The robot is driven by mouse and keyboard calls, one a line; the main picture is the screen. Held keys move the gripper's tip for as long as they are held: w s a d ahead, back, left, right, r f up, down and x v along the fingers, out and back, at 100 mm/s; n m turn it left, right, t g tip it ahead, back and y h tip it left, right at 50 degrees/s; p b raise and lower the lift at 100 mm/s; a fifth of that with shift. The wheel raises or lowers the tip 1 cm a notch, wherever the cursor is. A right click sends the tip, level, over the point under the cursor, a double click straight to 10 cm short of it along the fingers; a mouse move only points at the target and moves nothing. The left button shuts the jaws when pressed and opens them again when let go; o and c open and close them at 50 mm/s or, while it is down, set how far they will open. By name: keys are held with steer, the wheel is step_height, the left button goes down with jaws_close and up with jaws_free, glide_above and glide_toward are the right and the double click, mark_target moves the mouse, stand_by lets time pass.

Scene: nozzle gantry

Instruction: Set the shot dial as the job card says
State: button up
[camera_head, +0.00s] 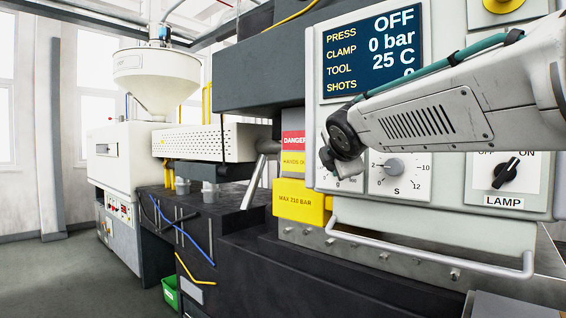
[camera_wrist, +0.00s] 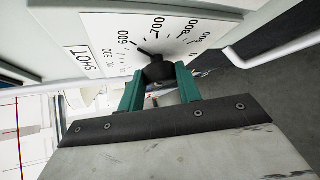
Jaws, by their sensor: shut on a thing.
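The shot dial (camera_wrist: 101,32) fills the upper part of the wrist view, a white face with black numbers and the word SHOT, turned sideways. My gripper (camera_wrist: 160,82) has green fingers shut on its dark knob (camera_wrist: 153,58). The knob's pointer lies close to the 600 mark, as far as I can tell. In the head view my arm covers most of this dial (camera_head: 350,184), and only part of its lower face shows. The fingertips of my gripper are hidden there. I see no job card in either view.
A screen (camera_head: 372,50) reads press OFF, clamp 0 bar, tool 25 C; its shots value is partly covered. Right of the shot dial are a dial marked S (camera_head: 398,178) and a LAMP switch (camera_head: 506,173). A grey rail (camera_head: 430,252) runs below the panel.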

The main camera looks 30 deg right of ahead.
steer(key=o, duration=1)
steer(key=shift+c, duration=0.2)
steer(key=v, duration=0.7)
steer(key=shift+s+a, duration=0.2)
steer(key=shift+s, duration=0.15)
steer(key=shift+r, duration=0.1)
